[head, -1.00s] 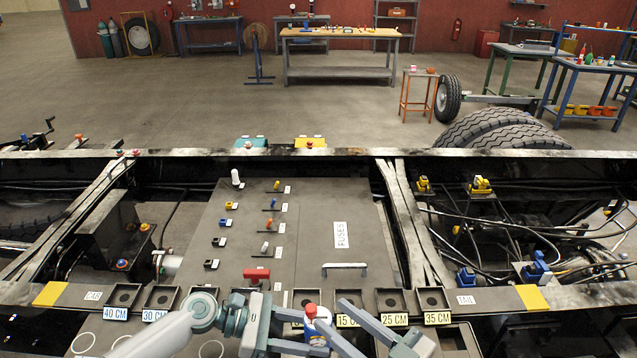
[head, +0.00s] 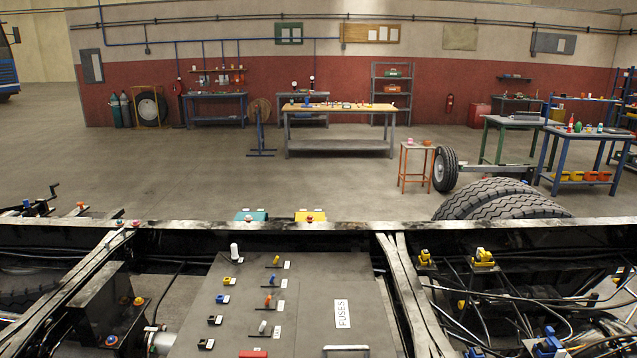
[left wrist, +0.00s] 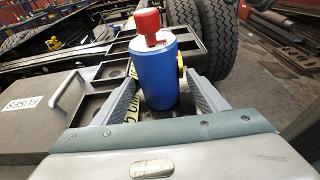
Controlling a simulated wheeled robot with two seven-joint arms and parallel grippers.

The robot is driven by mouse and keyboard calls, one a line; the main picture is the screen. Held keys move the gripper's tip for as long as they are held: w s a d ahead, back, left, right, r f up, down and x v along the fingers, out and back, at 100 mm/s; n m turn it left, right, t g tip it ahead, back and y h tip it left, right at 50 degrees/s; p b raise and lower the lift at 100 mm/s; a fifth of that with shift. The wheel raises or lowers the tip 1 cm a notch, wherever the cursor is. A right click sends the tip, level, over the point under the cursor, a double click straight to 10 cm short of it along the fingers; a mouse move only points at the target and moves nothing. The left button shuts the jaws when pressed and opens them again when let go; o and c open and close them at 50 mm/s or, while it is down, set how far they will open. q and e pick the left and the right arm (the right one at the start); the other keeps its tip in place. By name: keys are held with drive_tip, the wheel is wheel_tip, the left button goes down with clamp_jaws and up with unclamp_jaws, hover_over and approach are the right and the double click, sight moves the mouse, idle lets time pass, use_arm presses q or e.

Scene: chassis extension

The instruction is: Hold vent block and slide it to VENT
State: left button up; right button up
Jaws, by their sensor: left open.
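In the left wrist view, my left gripper (left wrist: 158,92) is open, with one finger on each side of a blue cylinder (left wrist: 156,75) with a white top and a red cap. The cylinder stands upright between the fingers; I cannot tell whether they touch it. I cannot tell which piece is the vent block, and no readable VENT label shows. In the head view, the grey panel (head: 300,300) carries small coloured sliders and blocks, such as a blue slider (head: 270,282), and a red piece (head: 253,353) at the bottom edge. Neither gripper shows in the head view.
The black chassis rail (head: 350,230) crosses the head view behind the panel. A FUSES label (head: 342,313) and a pale handle (head: 345,349) are on the panel. Cables and yellow and blue connectors (head: 482,257) lie to the right. Tyres (head: 505,198) and workbenches stand beyond.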

use_arm(q)
drive_tip(key=v, duration=1.2)
idle(0.3)
